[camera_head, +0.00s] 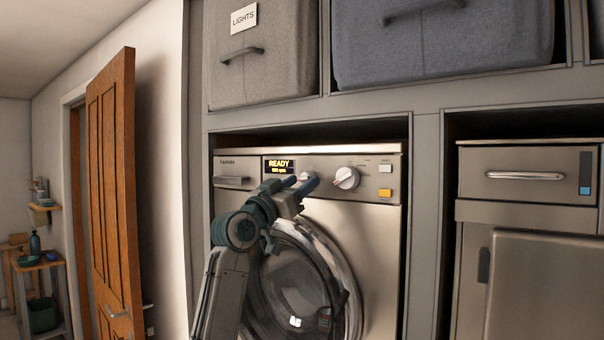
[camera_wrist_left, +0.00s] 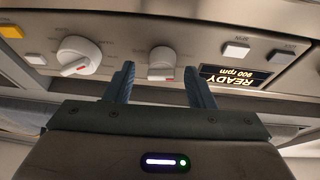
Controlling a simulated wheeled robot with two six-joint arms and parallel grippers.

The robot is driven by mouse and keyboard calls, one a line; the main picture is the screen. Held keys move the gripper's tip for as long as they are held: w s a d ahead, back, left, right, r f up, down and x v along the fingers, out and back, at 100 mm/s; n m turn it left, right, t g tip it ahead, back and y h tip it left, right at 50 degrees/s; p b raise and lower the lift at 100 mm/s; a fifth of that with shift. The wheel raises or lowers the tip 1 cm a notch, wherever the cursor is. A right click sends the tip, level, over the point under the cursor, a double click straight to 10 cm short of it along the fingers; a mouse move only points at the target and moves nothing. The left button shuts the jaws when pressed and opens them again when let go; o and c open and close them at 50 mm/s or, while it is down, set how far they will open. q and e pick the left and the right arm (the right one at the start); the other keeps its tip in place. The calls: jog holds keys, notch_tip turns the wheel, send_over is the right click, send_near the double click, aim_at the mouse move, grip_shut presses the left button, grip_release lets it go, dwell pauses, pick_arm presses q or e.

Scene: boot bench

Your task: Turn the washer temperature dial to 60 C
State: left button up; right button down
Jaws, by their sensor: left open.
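The washer (camera_head: 380,240) stands in a grey cabinet bay with its control panel across the top. Two dials show: a larger white dial (camera_head: 346,177), also in the left wrist view (camera_wrist_left: 80,55), and a smaller one (camera_wrist_left: 162,63). Labels are too small to read, so I cannot tell which sets temperature. My left gripper (camera_head: 300,184) is open at the panel. In the upside-down left wrist view its fingers (camera_wrist_left: 158,75) lie either side of the smaller dial's outline; contact is unclear. In the head view the gripper partly hides that dial. My right gripper is not in view.
The washer display (camera_head: 279,166) reads READY, 900 rpm. A white button (camera_head: 385,168) and a yellow button (camera_head: 385,193) sit right of the dials. The round door (camera_head: 350,290) is below, behind my left arm. Fabric bins (camera_head: 262,70) are above; a wooden door (camera_head: 112,170) stands left.

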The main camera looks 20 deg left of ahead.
pick_arm(q)
jog(key=shift+w+r, duration=0.2)
jog(key=shift+w, duration=0.35)
jog(key=shift+d, duration=0.1)
jog(key=c, duration=0.9)
